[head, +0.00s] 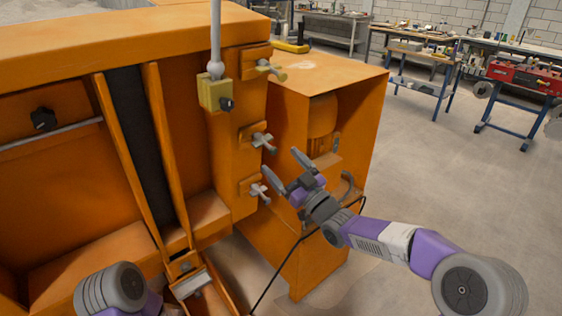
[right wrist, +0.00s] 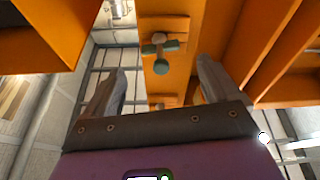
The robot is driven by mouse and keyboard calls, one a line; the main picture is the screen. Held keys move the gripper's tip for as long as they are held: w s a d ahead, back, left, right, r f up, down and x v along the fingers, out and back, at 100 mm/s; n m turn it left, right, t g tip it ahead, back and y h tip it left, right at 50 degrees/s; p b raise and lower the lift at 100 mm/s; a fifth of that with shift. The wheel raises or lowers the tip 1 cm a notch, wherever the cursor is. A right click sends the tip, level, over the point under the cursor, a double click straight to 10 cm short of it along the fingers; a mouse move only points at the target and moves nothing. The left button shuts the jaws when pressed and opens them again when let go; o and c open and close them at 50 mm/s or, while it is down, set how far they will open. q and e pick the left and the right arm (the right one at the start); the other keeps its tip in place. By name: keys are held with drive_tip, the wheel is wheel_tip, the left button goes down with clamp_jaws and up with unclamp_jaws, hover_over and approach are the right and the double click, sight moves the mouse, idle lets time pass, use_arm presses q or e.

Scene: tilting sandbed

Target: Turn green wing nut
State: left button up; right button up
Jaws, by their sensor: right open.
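Three wing nuts are on the orange panel's right edge in the head view: a yellowish upper one (head: 269,68), a greyish middle one (head: 262,139) and a greyish lower one (head: 260,190). None looks clearly green there. In the right wrist view, one wing nut (right wrist: 160,67) has grey-green lobes and shows beyond the fingers, between their lines; a second one is partly visible below it. My right gripper (head: 281,164) is open and empty, just right of the middle and lower nuts, apparently apart from both. Its fingers also show in the right wrist view (right wrist: 156,78). My left gripper is out of view.
The orange machine frame (head: 110,32) fills the left. A yellow block (head: 215,92) with a grey rod stands near the upper nut. An open orange cabinet (head: 338,82) is close behind my right gripper.

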drive_tip(key=s+d+f+m+g+h+p, duration=0.1)
drive_tip(key=s+f+m+g+h, duration=0.15)
drive_tip(key=f, duration=1.15)
drive_tip(key=s+d+f+m+g+h+p, duration=0.1)
drive_tip(key=f+m+g+h, duration=0.25)
drive_tip(key=f, duration=0.95)
drive_tip(key=s+d+f+m+g+h, duration=0.1)
drive_tip(key=s+f+m+g+h, duration=0.3)
drive_tip(key=s+f, duration=1)
drive_tip(key=s+d+f+m+g, duration=0.1)
drive_tip(key=s+f+g, duration=0.2)
drive_tip(key=s, duration=0.5)
drive_tip(key=s+f+m+g+p, duration=0.1)
drive_tip(key=s+f+g, duration=0.3)
drive_tip(key=s, duration=0.5)
drive_tip(key=shift+d+f+y, duration=0.3)
drive_tip(key=shift+d+f, duration=0.1)
drive_tip(key=shift+f, duration=0.05)
